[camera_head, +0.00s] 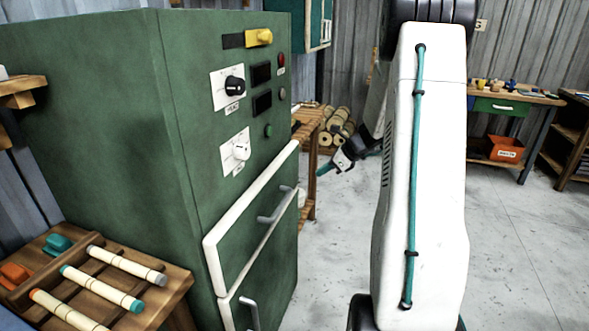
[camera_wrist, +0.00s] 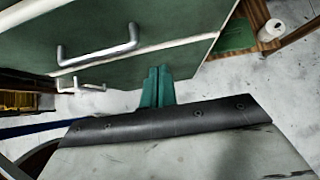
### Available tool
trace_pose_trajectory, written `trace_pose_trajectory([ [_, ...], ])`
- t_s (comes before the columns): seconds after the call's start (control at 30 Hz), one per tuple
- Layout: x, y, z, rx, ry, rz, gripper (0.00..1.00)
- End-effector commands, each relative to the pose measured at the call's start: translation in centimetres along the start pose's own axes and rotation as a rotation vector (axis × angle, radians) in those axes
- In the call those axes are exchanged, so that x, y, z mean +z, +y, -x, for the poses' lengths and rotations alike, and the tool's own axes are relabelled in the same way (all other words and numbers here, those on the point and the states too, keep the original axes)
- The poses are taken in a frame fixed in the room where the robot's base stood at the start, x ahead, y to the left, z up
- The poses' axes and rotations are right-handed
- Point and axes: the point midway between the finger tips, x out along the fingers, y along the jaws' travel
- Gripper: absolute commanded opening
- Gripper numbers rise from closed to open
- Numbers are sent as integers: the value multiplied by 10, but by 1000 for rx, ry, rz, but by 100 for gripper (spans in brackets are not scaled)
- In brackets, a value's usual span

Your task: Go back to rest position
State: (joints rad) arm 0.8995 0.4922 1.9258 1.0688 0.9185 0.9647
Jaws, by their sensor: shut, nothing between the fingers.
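My gripper (camera_head: 323,170) is in front of the green cabinet (camera_head: 110,110), on its right side in the head view, held off the floor at the end of my white arm. In the wrist view, its two teal fingers (camera_wrist: 157,86) are close together, with nothing between them. Part of my arm is hidden behind its large white link. The cabinet's white-edged door or drawer front (camera_head: 250,225) appears closed, with a metal handle (camera_head: 275,205). A lower handle (camera_head: 250,312) shows below it. In the wrist view, the upper handle (camera_wrist: 98,45) is apart from my fingers.
A wooden rack (camera_head: 150,300) with several pale rods stands at the lower left. A wooden shelf (camera_head: 308,130) with rolls beside it stands behind my gripper. A workbench (camera_head: 510,97) with an orange bin (camera_head: 505,148) is at the back right. The grey floor at right is clear.

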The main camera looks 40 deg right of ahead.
Motion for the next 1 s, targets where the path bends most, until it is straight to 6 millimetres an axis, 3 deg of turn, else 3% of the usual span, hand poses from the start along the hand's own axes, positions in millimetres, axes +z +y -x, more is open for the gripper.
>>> trace_pose_trajectory([
  [0.27,1,1,1,1,0,5,0],
  [0.43,-5,12,0,44,13,134,0],
  [0.5,-17,35,-2,115,37,241,0],
  [0.57,-16,60,5,181,58,373,0],
  [0.87,29,188,40,484,126,1002,0],
  [1.0,47,254,64,638,156,1328,0],
])
